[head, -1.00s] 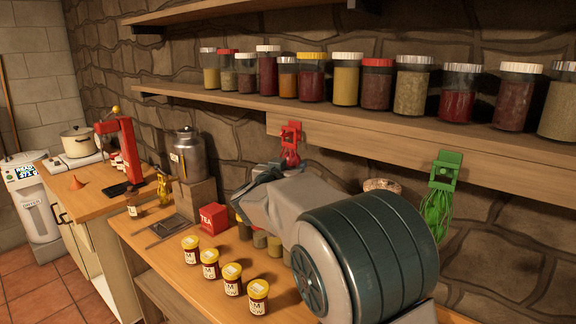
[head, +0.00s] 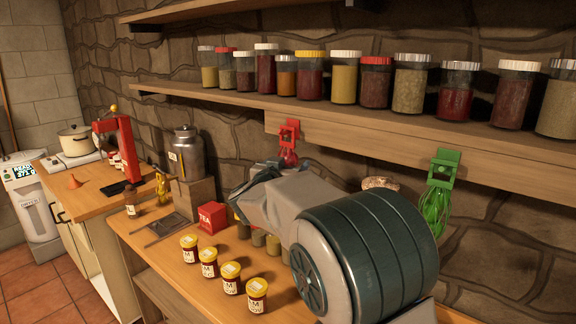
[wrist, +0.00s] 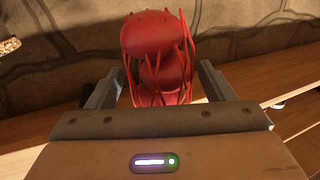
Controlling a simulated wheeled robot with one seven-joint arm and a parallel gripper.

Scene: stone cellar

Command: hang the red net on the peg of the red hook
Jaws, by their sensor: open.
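The red hook (head: 288,132) is fixed to the board under the long shelf. The red net (head: 289,159) hangs upright just below it; its lower part is hidden by my arm. Whether its loop is around the peg is too small to tell. In the wrist view the red net (wrist: 158,60) shows large, with rounded red contents and thin strands. My gripper (wrist: 158,82) is open, one finger on each side of the net, with gaps visible between. In the head view the gripper is mostly hidden behind my wrist.
A green hook (head: 444,165) with a green net (head: 435,211) hangs to the right. Several jars stand on the shelf (head: 220,95) above. On the bench below are yellow-lidded jars (head: 231,279), a red tea box (head: 211,217) and a metal can (head: 185,153).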

